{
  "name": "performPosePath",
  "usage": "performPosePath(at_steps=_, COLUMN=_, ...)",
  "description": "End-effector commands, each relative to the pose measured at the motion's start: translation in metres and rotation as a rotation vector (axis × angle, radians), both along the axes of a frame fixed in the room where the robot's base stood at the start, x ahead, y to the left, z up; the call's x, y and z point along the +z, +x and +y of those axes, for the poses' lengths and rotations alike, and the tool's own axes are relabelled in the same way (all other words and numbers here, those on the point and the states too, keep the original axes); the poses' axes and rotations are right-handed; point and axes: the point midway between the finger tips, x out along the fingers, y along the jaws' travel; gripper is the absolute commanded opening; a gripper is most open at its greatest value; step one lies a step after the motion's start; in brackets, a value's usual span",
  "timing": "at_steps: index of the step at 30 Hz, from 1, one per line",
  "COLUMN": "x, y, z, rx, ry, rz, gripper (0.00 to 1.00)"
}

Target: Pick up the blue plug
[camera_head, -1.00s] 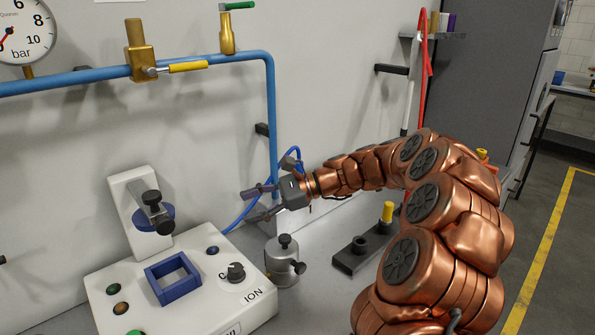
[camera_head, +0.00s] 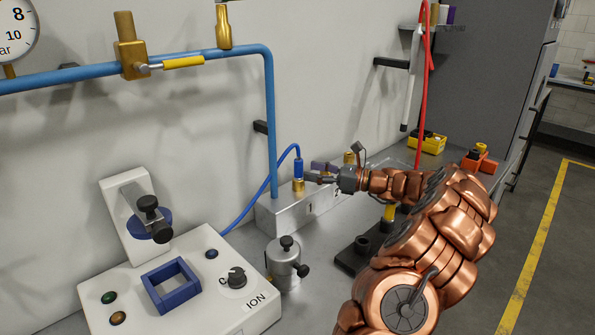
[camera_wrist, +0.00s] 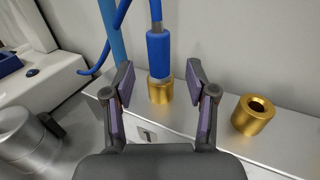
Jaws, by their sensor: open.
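The blue plug (camera_head: 298,167) stands upright in a brass socket (camera_head: 298,186) on the grey metal block (camera_head: 272,220) against the wall. A blue hose runs from its top. My gripper (camera_head: 312,172) is just to the right of the plug in the head view. In the wrist view my gripper (camera_wrist: 163,100) is open, with one finger on each side. The blue plug (camera_wrist: 158,54) and its brass socket (camera_wrist: 160,90) show between and beyond the fingertips. I see no contact between fingers and plug.
A second, empty brass socket (camera_wrist: 253,115) is to the right on the block. A metal cylinder with black knobs (camera_head: 287,265) stands in front of it. The white control box (camera_head: 190,290) is at the left. A dark holder (camera_head: 362,247) stands near my arm.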

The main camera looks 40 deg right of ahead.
Motion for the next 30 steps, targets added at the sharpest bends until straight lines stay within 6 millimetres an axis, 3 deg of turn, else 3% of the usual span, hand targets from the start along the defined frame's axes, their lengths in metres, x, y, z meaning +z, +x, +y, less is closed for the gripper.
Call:
performPosePath(at_steps=12, x=0.001, y=0.039, z=0.03, rx=0.006, ry=0.002, rz=-0.001, gripper=0.57)
performPosePath(at_steps=20, x=0.0, y=0.042, z=0.032, rx=0.005, ry=0.0, rz=-0.001, gripper=0.56)
performPosePath(at_steps=30, x=0.0, y=0.042, z=0.032, rx=0.005, ry=0.0, rz=-0.001, gripper=0.2)
